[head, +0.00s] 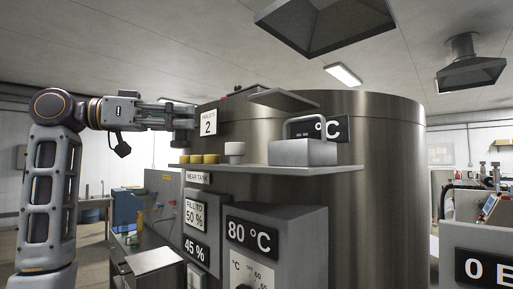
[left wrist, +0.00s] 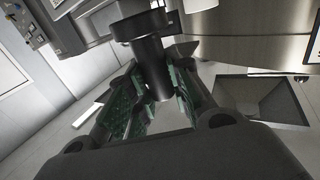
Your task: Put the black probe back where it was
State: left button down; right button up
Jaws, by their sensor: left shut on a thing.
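My left gripper (head: 181,117) reaches in from the left, level with the "2" sign and above the shelf's left end. In the left wrist view, its green-padded fingers (left wrist: 155,105) are shut on the black probe (left wrist: 150,62), a dark cylinder with a wider collar. In the head view the held probe is small and hard to make out against the fingers. The shelf (head: 230,167) is fixed on the big steel tank (head: 385,180). I cannot tell whether the probe touches anything beyond the fingers. My right gripper is not in view.
On the shelf stand several yellow caps (head: 196,159), a white stepped piece (head: 234,152) and a grey box with a handle (head: 302,152). A small ledge (head: 283,99) juts out above. Control boxes (head: 275,245) hang below. The space left of the shelf looks open.

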pick_arm(q)
jog(key=p+x, duration=0.3)
jog(key=x, duration=1.3)
jog(key=shift+d, duration=0.35)
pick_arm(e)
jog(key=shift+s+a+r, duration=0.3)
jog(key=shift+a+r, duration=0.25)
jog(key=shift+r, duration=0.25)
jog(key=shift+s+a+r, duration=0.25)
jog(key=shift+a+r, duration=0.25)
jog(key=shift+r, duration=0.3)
pick_arm(q)
jog(key=shift+f, duration=0.15)
jog(key=shift+w+f, duration=0.1)
jog(key=shift+f, duration=1.55)
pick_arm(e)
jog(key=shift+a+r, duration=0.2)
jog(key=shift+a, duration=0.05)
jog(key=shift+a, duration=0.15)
